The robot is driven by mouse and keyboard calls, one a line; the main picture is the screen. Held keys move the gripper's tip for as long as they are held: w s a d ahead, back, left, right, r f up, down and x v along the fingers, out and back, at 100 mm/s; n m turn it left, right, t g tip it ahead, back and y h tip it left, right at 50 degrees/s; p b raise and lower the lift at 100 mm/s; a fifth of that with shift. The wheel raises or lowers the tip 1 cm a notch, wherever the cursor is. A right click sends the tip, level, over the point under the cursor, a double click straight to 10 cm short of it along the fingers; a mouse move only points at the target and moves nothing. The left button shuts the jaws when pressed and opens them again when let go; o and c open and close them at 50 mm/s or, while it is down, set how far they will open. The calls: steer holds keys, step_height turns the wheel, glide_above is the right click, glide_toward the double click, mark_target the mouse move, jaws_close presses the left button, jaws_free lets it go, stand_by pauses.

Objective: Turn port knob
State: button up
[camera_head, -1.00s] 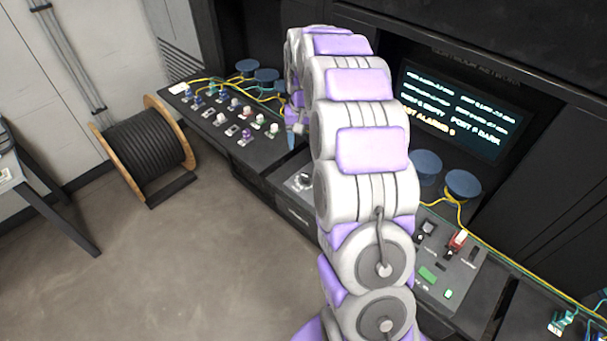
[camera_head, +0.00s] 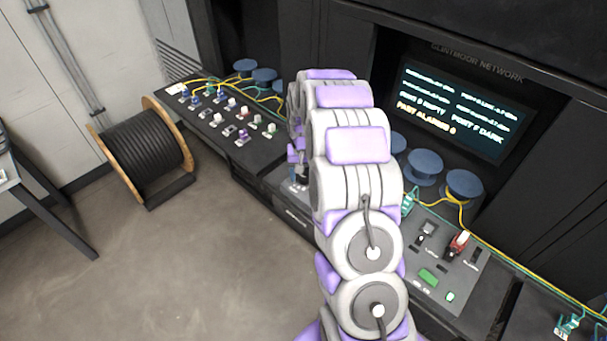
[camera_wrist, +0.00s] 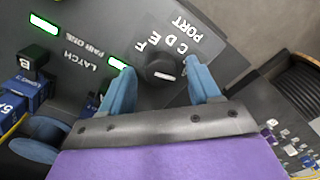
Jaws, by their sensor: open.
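The port knob (camera_wrist: 160,68) is a dark round knob with a white mark, on a dark panel with the word PORT and the letters C, D, E and F beside it. In the wrist view it lies between the two blue fingers of my gripper (camera_wrist: 160,74), which are open with one on each side. I cannot tell whether either finger touches it. In the head view my gripper (camera_head: 299,168) is lowered at the panel, partly behind my arm, and the knob is hidden.
Green lights (camera_wrist: 43,24) and a LATCH label are on the same panel. A cable reel (camera_head: 145,150) stands on the floor. A screen (camera_head: 455,112) and blue spools (camera_head: 424,167) are behind.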

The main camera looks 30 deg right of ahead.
steer(key=shift+d, duration=0.2)
steer(key=shift+a, duration=0.4)
steer(key=c, duration=0.5)
steer(key=shift+d, duration=0.15)
steer(key=c, duration=0.5)
steer(key=shift+c, duration=0.2)
steer(key=shift+r+n+p, duration=0.1)
steer(key=shift+n+p, duration=0.2)
steer(key=shift+n, duration=0.1)
steer(key=shift+n+p, duration=0.45)
steer(key=shift+n, duration=0.15)
steer(key=n+p, duration=0.2)
steer(key=n, duration=0.1)
steer(key=shift+n, duration=0.3)
steer(key=n+p, duration=0.2)
steer(key=n, duration=0.3)
steer(key=shift+n, duration=0.7)
